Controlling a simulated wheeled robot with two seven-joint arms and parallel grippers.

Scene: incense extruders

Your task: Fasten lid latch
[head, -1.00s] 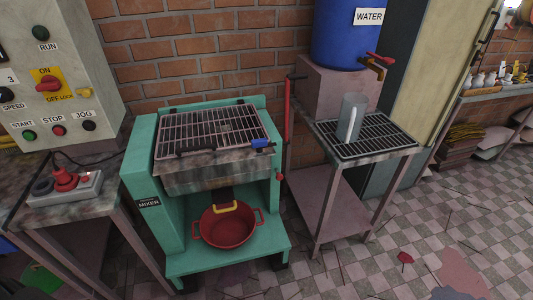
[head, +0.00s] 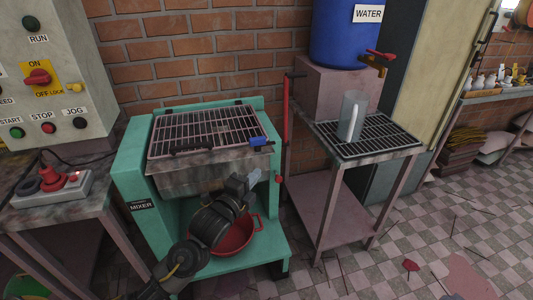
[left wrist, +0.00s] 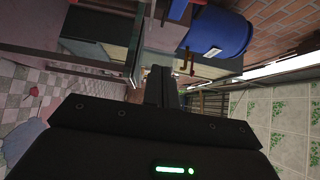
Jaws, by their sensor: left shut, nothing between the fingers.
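The teal mixer (head: 128,166) has a grid lid (head: 207,130) lying flat over its steel trough (head: 190,180). A dark handle (head: 190,149) is on the lid's front edge. A small blue part, which looks like the latch (head: 258,142), sits at the lid's front right corner; its exact position is too small to tell. My left gripper (head: 253,179) is shut and empty, in front of the trough's right side, below the blue part and apart from it. Its shut fingers (left wrist: 161,86) also show in the left wrist view. My right gripper is not in view.
A red pot (head: 235,240) stands below the trough, partly hidden by my left arm. A red lever (head: 286,112) rises at the mixer's right. Beside it is a rack table (head: 375,150) with a grey jug (head: 351,115). A control panel (head: 50,70) stands at left.

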